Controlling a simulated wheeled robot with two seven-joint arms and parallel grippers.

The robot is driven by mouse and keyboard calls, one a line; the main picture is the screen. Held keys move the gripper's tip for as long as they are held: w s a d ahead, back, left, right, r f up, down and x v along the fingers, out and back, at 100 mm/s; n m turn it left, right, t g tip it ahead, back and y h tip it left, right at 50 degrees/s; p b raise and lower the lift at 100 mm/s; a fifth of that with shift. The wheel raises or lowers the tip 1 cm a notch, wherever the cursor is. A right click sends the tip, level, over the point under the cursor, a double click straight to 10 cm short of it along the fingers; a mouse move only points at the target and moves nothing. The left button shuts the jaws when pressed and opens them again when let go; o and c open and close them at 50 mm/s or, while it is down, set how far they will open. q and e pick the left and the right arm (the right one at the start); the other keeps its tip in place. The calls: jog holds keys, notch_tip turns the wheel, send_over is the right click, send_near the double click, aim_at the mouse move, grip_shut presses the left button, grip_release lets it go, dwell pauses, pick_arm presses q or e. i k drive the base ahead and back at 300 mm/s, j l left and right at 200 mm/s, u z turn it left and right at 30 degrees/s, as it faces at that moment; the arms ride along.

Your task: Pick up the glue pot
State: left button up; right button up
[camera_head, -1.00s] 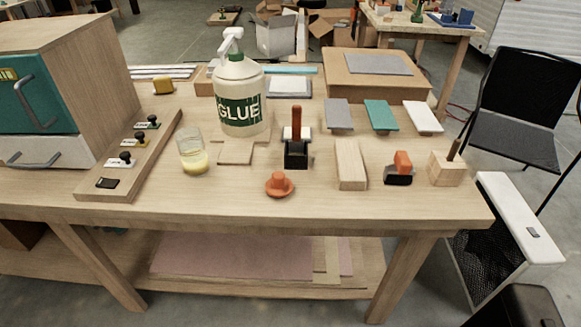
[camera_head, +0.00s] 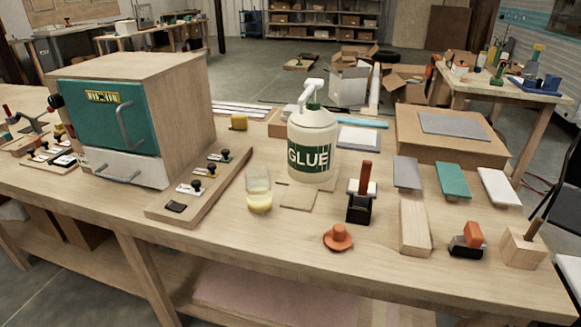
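A large cream pump bottle with a green label reading GLUE (camera_head: 313,145) stands upright on the workbench (camera_head: 285,255), near the middle of the view. A small clear glass pot with pale yellow contents (camera_head: 258,190) stands to its left and nearer the front. Which of these is the glue pot cannot be told for certain. A thin wooden square (camera_head: 298,199) lies in front of the bottle. Neither of my grippers is in view.
An orange knob-like piece (camera_head: 338,238), a red-handled black holder (camera_head: 361,195) and a wooden block (camera_head: 414,228) stand to the right. A wooden rail with black knobs (camera_head: 205,188) and a teal-fronted cabinet (camera_head: 135,120) are left. The bench front left of centre is clear.

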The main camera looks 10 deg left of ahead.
aim_at(259, 192)
jog(key=i+j+z, duration=0.25)
jog(key=j, duration=0.55)
jog(key=j+z, duration=0.2)
jog(key=j, duration=0.6)
jog(key=k, duration=0.05)
